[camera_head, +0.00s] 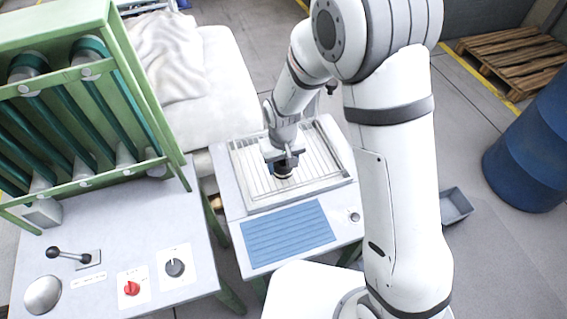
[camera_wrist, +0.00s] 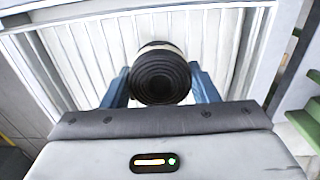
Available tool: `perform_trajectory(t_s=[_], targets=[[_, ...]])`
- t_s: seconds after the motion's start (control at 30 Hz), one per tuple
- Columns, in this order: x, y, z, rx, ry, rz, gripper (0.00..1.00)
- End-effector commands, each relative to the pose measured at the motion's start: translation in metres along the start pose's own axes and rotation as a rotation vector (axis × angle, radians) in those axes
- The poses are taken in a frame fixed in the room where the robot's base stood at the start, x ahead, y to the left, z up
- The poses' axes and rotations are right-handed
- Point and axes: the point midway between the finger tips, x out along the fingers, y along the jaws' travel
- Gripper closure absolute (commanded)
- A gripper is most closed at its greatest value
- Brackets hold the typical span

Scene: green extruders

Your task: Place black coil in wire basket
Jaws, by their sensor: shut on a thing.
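The black coil (camera_wrist: 160,77) sits between the two blue fingers of my gripper (camera_wrist: 163,88) in the wrist view. Its ringed black end faces the camera, with a pale band at its far edge. In the head view my gripper (camera_head: 284,167) is shut on the black coil (camera_head: 284,175), over the white wire basket (camera_head: 240,165). The basket's slatted floor (camera_wrist: 85,45) lies behind the coil in the wrist view. I cannot tell whether the coil touches the slats.
A blue ribbed mat (camera_head: 288,233) lies in front of the basket on the small table (camera_head: 232,207). A green rack (camera_head: 125,70) and a control table (camera_head: 105,250) with knobs stand at left. A blue barrel (camera_head: 530,150), a wooden pallet (camera_head: 510,55) and a grey bin (camera_head: 456,205) are at right.

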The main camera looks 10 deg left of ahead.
Motion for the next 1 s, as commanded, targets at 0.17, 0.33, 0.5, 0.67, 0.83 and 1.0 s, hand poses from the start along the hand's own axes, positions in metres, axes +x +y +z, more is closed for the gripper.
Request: perform_trajectory(t_s=[0.17,0.33,0.5,0.67,0.83,1.0], targets=[[0.003,0.0,0.0,0.001,0.0,0.0,0.39],[0.003,0.001,0.0,0.001,0.0,0.0,0.25],[0.003,0.001,0.0,0.001,0.0,0.0,0.25],[-0.002,0.001,0.0,0.002,0.0,0.0,0.25],[-0.025,0.001,-0.001,0.002,0.004,0.0,0.25],[-0.063,0.001,-0.001,0.002,0.006,0.0,0.25]])
